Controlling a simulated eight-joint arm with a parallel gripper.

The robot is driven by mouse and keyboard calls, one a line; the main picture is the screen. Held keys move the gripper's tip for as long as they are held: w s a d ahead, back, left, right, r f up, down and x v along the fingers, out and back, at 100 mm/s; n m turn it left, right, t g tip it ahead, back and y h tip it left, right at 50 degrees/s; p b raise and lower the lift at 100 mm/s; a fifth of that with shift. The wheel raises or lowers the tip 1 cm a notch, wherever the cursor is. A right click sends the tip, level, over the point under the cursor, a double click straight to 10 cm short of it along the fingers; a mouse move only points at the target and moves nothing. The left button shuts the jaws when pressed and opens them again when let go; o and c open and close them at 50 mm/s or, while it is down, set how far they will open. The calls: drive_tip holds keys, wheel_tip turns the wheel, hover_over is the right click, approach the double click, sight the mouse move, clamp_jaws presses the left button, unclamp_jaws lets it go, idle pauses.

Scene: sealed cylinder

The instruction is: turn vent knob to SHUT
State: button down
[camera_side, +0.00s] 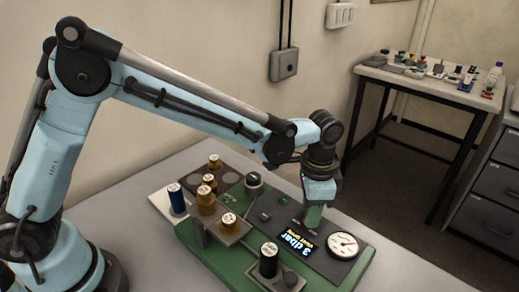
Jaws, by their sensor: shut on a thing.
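My gripper (314,214) points down at the dark panel on the green base, just behind the display and left of the dial gauge. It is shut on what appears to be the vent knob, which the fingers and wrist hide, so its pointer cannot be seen. The lit display (300,247) reads "3 dbar" in blue-white, with a smaller yellow line that seems to say "VENT OPEN". The round white gauge (343,244) has a thin needle.
Brown capped cylinders (206,201) stand on plates at the left of the green base (215,262). A blue one (177,198) stands beside them. A black cylinder (268,262) stands in front and a dark white-topped one (254,185) behind. A cluttered side table (425,85) is far off.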

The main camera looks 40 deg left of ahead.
drive_tip(key=n, duration=0.5)
drive_tip(key=shift+n, duration=0.3)
drive_tip(key=n, duration=0.5)
drive_tip(key=shift+n, duration=0.4)
drive_tip(key=c, duration=0.8)
unclamp_jaws()
drive_tip(key=shift+c, duration=0.2)
drive_tip(key=shift+r, duration=0.1)
wheel_tip(320, 180, up, 12)
